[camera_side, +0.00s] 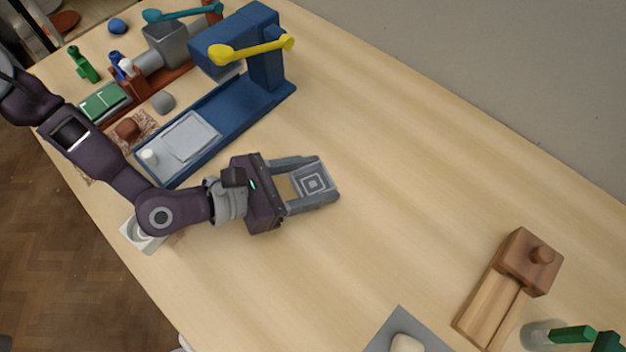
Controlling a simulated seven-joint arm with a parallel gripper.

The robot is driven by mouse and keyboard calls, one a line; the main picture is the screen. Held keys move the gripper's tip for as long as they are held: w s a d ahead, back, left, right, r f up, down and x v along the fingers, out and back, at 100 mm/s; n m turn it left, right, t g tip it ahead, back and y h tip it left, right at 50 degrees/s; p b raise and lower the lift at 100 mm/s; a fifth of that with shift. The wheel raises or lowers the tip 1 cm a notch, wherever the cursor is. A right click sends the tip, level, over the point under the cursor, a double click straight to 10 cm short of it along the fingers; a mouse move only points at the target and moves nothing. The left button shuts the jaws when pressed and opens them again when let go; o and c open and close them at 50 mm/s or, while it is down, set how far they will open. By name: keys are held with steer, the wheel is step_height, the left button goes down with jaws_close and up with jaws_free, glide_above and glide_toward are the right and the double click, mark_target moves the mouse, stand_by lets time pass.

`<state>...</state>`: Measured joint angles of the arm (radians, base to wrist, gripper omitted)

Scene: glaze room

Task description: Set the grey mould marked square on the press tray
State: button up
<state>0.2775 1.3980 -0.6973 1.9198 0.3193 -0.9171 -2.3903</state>
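The grey mould (314,184) carries nested square outlines on its top. It sits between the two fingers of my gripper (312,183), which lie along its opposite sides and appear to touch it. I cannot tell whether it is clear of the table. The press tray (190,137) is a pale grey plate on the low bed of the blue press, left of and above my gripper in the picture. The tray's middle looks bare. A small white knob (149,157) stands by its lower left end.
The blue press (262,50) has a yellow lever (250,48) over its bed. A pale mould with a round hollow (143,236) is partly hidden under my arm. A wooden tool (512,285) and grey mat (392,335) lie lower right. The table's middle is clear.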

mark_target(313, 184)
steer(key=c, duration=0.6)
step_height(313, 184, up, 10)
steer(key=w+a+r+n+t+y, duration=0.35)
steer(key=w+a+r, duration=0.55)
steer(key=w+r, duration=0.4)
steer(key=w+a+n+t+y, duration=0.1)
steer(key=a+n+y, duration=0.3)
steer(key=a, duration=1.5)
steer(key=w+a+f+n+t+y, duration=0.1)
steer(key=a+n+y, duration=0.4)
steer(key=a, duration=1.4)
steer(key=w+n+t, duration=0.1)
steer(key=t, duration=0.1)
steer(key=shift+w+a+f+t, duration=0.15)
steer(key=shift+a+f+t, duration=0.15)
steer(key=shift+t, duration=0.05)
